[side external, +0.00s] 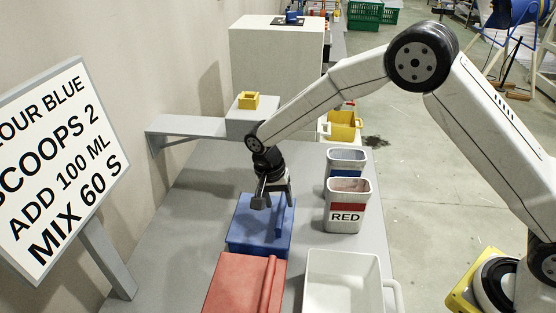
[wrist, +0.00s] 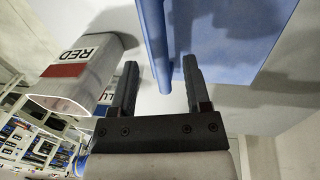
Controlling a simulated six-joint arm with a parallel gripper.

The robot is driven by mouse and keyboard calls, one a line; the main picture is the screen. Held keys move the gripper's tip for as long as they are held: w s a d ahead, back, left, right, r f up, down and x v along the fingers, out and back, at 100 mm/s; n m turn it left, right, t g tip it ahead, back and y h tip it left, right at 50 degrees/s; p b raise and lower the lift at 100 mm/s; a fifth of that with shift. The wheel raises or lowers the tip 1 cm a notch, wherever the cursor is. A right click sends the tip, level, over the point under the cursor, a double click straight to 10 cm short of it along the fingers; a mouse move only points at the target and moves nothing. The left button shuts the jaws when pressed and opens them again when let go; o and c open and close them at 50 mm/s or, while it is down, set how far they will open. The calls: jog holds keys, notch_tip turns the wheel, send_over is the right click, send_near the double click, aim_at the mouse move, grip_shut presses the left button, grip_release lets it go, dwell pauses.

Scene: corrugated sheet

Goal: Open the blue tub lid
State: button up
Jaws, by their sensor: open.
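The blue tub (side external: 246,238) stands on the grey table in the side external view, shut under its blue lid (side external: 252,215). A raised blue handle ridge (side external: 279,222) runs along the lid's right part. My gripper (side external: 274,202) is just above the lid, pointing down, with its fingers apart. In the wrist view the handle ridge (wrist: 155,45) reaches into the space between the two open fingers of my gripper (wrist: 158,85). I cannot tell whether a finger touches it. The lid's flat face (wrist: 225,40) fills the upper right there.
A red-lidded tub (side external: 235,284) and a white handled bin (side external: 343,280) stand in front. The cup marked RED (side external: 346,206) is right of the blue tub, with a blue-banded cup (side external: 346,161) behind. A sign (side external: 60,165) stands left; a grey shelf (side external: 185,126) is behind.

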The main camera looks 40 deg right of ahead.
jog(key=shift+s+d+f, duration=0.15)
jog(key=shift+f, duration=0.8)
grip_shut()
dwell(0.8)
